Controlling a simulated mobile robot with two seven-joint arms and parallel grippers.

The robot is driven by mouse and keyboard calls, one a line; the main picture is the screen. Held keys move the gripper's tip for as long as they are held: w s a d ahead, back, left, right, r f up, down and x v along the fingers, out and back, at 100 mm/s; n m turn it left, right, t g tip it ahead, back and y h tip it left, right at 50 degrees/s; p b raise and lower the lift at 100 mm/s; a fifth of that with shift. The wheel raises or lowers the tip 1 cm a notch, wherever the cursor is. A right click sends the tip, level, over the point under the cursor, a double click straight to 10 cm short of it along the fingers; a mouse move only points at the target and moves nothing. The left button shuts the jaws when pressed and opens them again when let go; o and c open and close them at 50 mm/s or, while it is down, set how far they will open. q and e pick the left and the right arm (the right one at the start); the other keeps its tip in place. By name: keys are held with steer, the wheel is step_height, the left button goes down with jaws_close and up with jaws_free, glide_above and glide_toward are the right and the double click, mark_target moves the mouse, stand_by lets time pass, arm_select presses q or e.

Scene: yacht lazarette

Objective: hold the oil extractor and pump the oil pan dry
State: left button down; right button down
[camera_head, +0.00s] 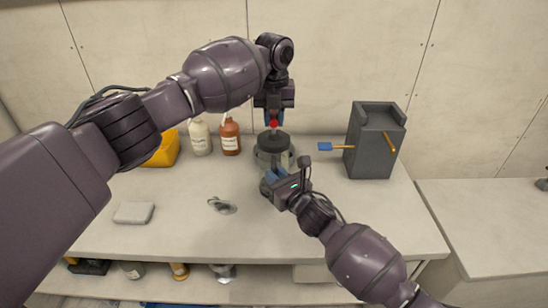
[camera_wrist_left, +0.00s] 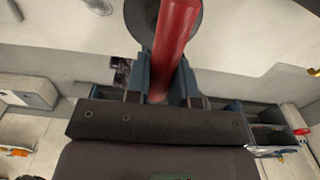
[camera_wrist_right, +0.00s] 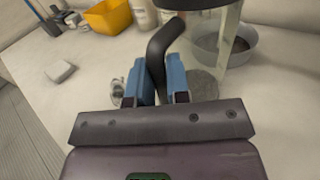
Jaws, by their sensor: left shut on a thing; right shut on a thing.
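The oil extractor stands on the counter, with a black lid (camera_head: 272,142) and a clear body (camera_wrist_right: 213,60). My left gripper (camera_head: 273,112) is above it, shut on its red pump handle, which also shows between the fingers in the left wrist view (camera_wrist_left: 175,45). My right gripper (camera_head: 272,180) is shut on the black side handle (camera_wrist_right: 163,45), at the front of the extractor. The round grey oil pan (camera_wrist_right: 247,50) is partly hidden behind the clear body in the right wrist view. I cannot tell how much oil is in it.
A yellow container (camera_head: 162,152), a white bottle (camera_head: 200,138) and a brown bottle (camera_head: 230,138) stand at the back left. A dark grey holder (camera_head: 375,145) stands to the right. A pale block (camera_head: 134,212) and a small metal item (camera_head: 222,206) lie on the counter (camera_head: 180,235).

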arm_select(q)
steer(key=shift+r, duration=2.65)
arm_select(e)
steer(key=shift+f, duration=0.1)
arm_select(q)
steer(key=shift+f, duration=0.3)
steer(key=shift+f, duration=3.05)
steer(key=c, duration=0.8)
jaws_free()
steer(key=shift+r, duration=0.1)
steer(key=shift+c, duration=0.2)
steer(key=shift+r, duration=0.15)
steer(key=shift+r, duration=3.4)
